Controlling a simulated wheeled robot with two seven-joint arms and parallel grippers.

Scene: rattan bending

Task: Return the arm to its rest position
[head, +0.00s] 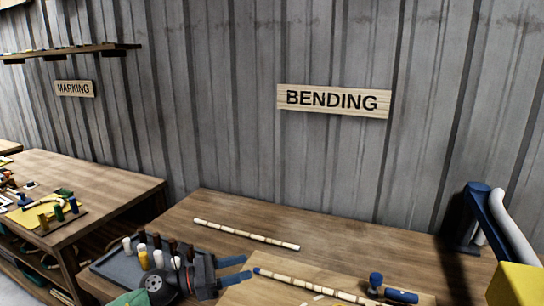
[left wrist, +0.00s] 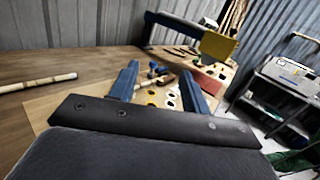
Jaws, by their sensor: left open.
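My left gripper (head: 240,269) is open over the left front part of the bending table (head: 330,228), with its blue fingers apart and nothing between them. In the left wrist view the same gripper (left wrist: 160,80) points across a light board with holes. A pale jointed rattan pole (head: 245,234) lies on the table beyond the gripper, apart from it. A second rattan pole (head: 310,285) with a blue end lies on the light board (head: 245,292), to the right of the fingers. My right gripper is not in view.
A grey tray (head: 105,265) with several white, brown and yellow pegs stands left of my gripper. A blue peg (head: 376,280) and a blue cylinder (head: 402,296) are at front right. A blue stand (head: 478,210) with a yellow block (head: 515,285) rises at right. The table's back middle is clear.

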